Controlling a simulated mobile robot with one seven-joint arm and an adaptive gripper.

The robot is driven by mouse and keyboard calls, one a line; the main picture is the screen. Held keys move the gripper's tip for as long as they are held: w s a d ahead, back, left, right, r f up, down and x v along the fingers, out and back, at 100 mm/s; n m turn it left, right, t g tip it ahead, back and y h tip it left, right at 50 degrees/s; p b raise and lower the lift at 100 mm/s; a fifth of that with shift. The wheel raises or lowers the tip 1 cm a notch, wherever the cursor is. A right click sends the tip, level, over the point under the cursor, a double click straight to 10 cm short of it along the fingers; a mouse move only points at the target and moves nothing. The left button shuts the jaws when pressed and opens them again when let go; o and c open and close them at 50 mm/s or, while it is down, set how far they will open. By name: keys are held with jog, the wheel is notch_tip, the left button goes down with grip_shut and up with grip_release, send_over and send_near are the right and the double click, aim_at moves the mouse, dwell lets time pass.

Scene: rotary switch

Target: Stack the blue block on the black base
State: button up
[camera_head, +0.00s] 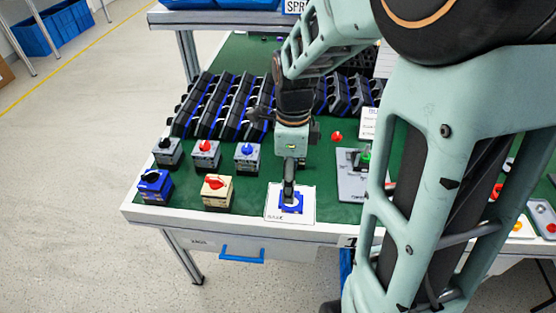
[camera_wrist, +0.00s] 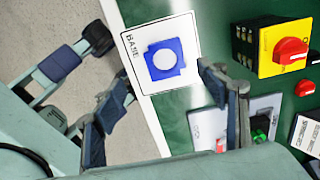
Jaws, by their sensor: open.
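The blue block (camera_head: 291,202) with a round white top lies on a white card (camera_head: 272,213) marked BASE near the table's front edge. The wrist view shows the block (camera_wrist: 165,59) on the card (camera_wrist: 191,24), with its white disc uncovered. No black base can be made out there; whether one lies under the block is hidden. My gripper (camera_head: 290,183) is over the card, just above or beside the block; the gap is unclear. In the wrist view my gripper's fingers (camera_wrist: 162,100) are spread wide, with nothing between them.
Left of the card stand a beige switch (camera_head: 217,194) and a blue switch with a black knob (camera_head: 155,187). Several grey switches (camera_head: 205,155) stand behind. A yellow-faced switch with a red knob (camera_wrist: 284,48) is near the card. A grey plate (camera_head: 350,185) lies to the right.

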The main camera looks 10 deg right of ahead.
jog(key=f, duration=0.5)
jog(key=f+b, duration=0.1)
jog(key=f, duration=0.2)
jog(key=shift+w+d, duration=0.15)
jog(key=shift+w, duration=0.15)
jog(key=c, duration=1.2)
jog(key=shift+r, duration=0.1)
